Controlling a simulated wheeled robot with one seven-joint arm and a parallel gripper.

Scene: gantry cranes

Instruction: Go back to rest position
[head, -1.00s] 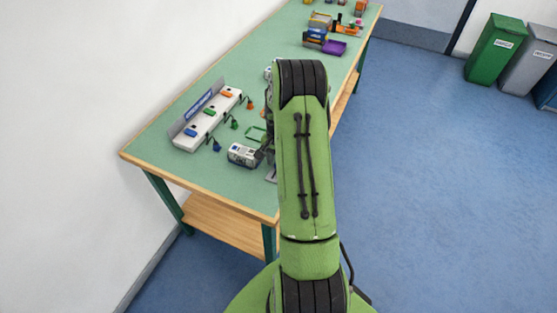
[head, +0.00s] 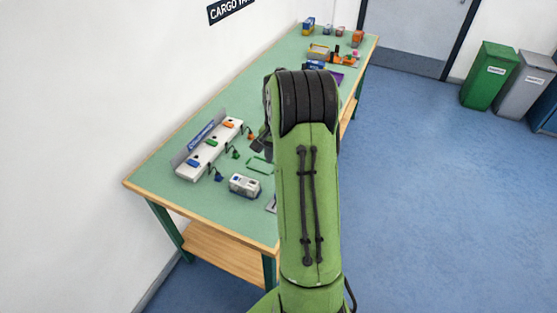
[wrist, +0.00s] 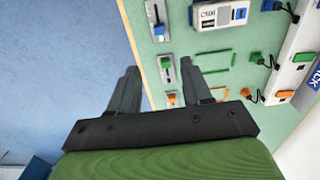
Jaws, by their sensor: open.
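My gripper (wrist: 165,90) is open and empty in the wrist view. Its two dark fingers stand apart above the edge of the green-topped table (wrist: 222,120), with blue floor to the left. In the head view my gripper shows only in part, as a dark piece (head: 260,143) left of my raised green arm, above the table (head: 152,178). My arm hides the middle right of the table.
A white box (head: 245,185) and a green outline (head: 261,165) lie near a white strip (head: 210,152) with coloured plugs. Coloured models (head: 343,60) stand at the far end. Green bin (head: 489,75) and grey bin (head: 524,85) stand right. The floor right of the table is clear.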

